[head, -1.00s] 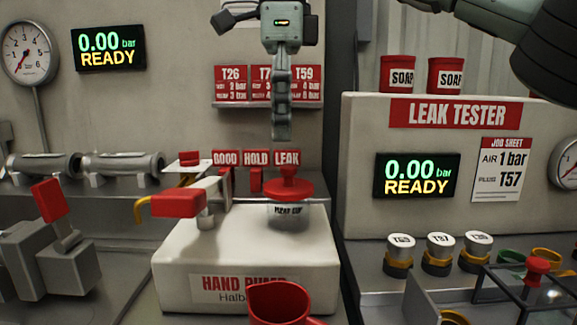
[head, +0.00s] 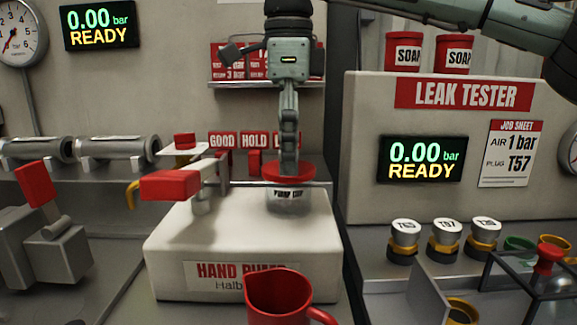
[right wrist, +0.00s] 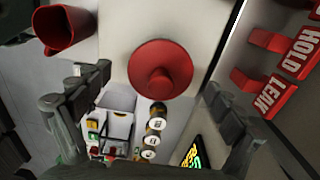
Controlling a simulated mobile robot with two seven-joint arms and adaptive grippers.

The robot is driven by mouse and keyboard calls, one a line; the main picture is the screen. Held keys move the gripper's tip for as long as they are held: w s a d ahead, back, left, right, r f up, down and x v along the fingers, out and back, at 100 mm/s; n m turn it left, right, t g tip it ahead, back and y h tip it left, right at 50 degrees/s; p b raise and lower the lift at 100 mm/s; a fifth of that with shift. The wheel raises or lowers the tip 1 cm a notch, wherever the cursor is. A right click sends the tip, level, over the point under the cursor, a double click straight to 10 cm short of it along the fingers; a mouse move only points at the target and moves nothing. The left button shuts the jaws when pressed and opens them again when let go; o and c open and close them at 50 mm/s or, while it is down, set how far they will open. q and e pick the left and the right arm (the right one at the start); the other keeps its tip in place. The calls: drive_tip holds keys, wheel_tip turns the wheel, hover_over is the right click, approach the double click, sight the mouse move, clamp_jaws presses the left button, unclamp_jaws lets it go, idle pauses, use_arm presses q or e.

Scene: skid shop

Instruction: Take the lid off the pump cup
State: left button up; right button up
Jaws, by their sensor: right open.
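The pump cup (head: 289,197) is a clear cup with a label, standing on the right part of the white hand pump block. Its red lid (head: 270,174) sits on top; the lid's knob is hidden in the head view behind my right gripper (head: 288,165). In the right wrist view the round red lid (right wrist: 160,69) with its centre knob lies ahead, between the two fingers of my right gripper (right wrist: 155,95). The fingers are spread apart and not closed on the knob. My left gripper is not in view.
A red jug (head: 277,296) stands in front of the pump block. The pump's red-ended handle (head: 172,186) is left of the cup. The leak tester (head: 460,125) stands to the right, with several plugs below it. GOOD, HOLD and LEAK signs (head: 254,140) are behind the cup.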

drive_tip(key=shift+s, duration=0.1)
drive_tip(key=c, duration=1.7)
drive_tip(key=shift+c, duration=1.2)
drive_tip(key=shift+f, duration=0.1)
drive_tip(key=shift+c, duration=0.6)
